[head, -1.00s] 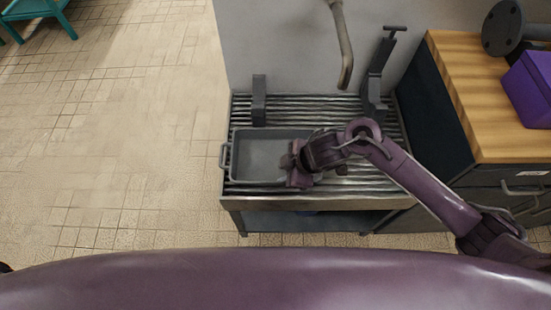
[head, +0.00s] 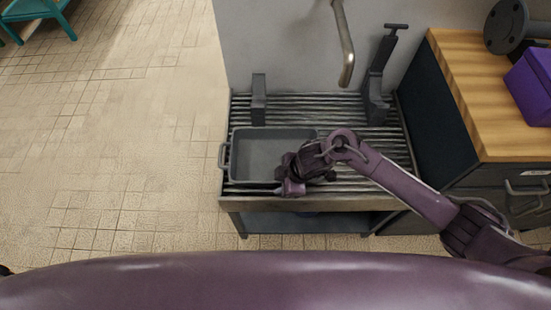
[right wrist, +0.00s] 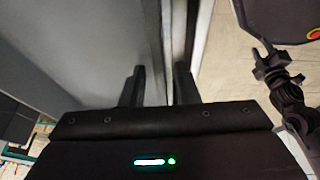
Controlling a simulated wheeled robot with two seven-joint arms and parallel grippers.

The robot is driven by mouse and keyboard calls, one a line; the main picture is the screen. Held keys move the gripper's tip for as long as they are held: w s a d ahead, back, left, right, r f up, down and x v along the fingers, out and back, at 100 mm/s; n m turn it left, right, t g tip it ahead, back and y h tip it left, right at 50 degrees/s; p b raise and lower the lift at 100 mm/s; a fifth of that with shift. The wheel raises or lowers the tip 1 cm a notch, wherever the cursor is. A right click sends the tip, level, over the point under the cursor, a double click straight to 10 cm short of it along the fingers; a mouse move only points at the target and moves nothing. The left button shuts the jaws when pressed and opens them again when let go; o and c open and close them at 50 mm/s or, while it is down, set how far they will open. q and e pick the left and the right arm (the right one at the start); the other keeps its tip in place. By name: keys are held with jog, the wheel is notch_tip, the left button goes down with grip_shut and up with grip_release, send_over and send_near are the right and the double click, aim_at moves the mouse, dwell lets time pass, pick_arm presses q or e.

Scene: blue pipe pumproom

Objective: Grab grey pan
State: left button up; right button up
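The grey pan (head: 258,155), a rectangular tray with a handle on its left side, lies flat on the slatted metal rack. My right gripper (head: 287,184) is over the pan's front edge, near the front right corner, and its arm hides that corner. In the right wrist view, the two dark fingers (right wrist: 160,88) are apart, with a grey wall or rim (right wrist: 172,40), seemingly the pan's, running between them. I see no clear contact on both sides. My left gripper is not in view.
A wooden counter (head: 478,100) with a purple box (head: 531,85) is at the right.

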grip_shut()
jog(key=shift+r, duration=0.1)
